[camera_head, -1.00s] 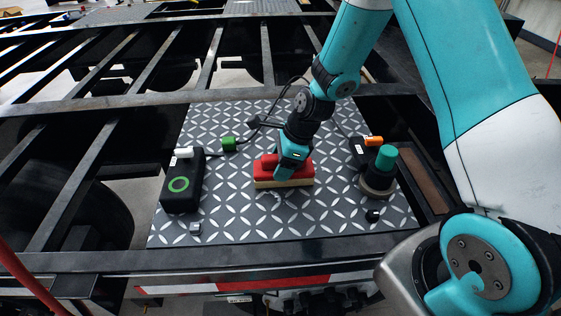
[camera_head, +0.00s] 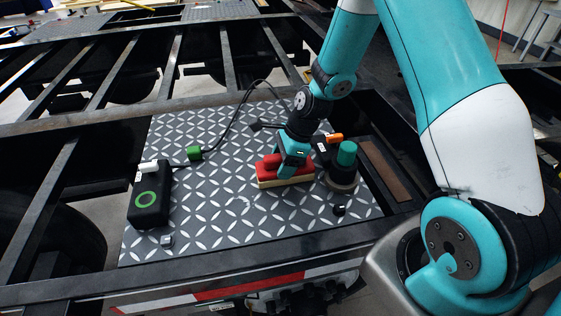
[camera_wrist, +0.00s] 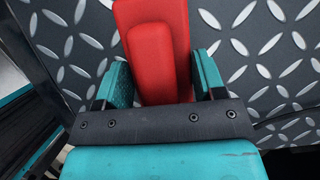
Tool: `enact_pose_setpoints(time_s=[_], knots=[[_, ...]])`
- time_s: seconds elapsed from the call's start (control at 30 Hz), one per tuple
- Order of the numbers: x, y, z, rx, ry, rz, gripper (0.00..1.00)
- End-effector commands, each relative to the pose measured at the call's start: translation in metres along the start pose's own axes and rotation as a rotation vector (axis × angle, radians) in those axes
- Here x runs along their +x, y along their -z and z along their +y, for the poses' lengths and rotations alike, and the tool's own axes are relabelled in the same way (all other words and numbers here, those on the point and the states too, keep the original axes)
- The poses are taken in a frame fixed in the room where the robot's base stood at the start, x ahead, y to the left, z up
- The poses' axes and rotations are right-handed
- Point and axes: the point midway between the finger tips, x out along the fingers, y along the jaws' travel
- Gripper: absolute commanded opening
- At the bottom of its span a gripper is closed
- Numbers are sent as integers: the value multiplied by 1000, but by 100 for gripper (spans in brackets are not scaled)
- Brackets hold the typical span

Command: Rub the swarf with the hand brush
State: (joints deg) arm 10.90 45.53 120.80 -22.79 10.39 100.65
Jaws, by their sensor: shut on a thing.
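The hand brush (camera_head: 270,170) has a red handle block on a pale yellow base and sits low over the diamond-pattern metal plate (camera_head: 190,215). My gripper (camera_head: 292,165) is shut on its red handle. The wrist view shows the red handle (camera_wrist: 155,50) between my two teal fingers (camera_wrist: 160,80). The bristles are not clearly visible, so I cannot tell how firmly they touch the plate. A faint pale patch that looks like swarf (camera_head: 243,203) lies on the plate to the left and front of the brush.
A black box with a green ring (camera_head: 149,205) stands on the left. A green connector (camera_head: 194,153) and black cable lie behind. A teal-topped round thing (camera_head: 346,155) and an orange-tipped black thing (camera_head: 334,138) stand close right. Small blocks (camera_head: 167,241) (camera_head: 339,210) lie near the front.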

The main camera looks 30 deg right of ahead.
Motion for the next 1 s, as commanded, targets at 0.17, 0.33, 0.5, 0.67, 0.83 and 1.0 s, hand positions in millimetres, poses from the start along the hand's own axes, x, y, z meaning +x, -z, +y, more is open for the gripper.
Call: enact_pose_setpoints(time_s=[0.17,0.33,0.5,0.67,0.83,1.0], knots=[[-24,-6,-1,-3,3,0,45],[-42,-8,-1,7,2,1,45],[-57,-14,-1,7,3,0,45],[-70,-19,-1,7,3,0,45],[-79,-23,-1,8,3,0,45],[-82,-24,-1,8,3,0,45]])
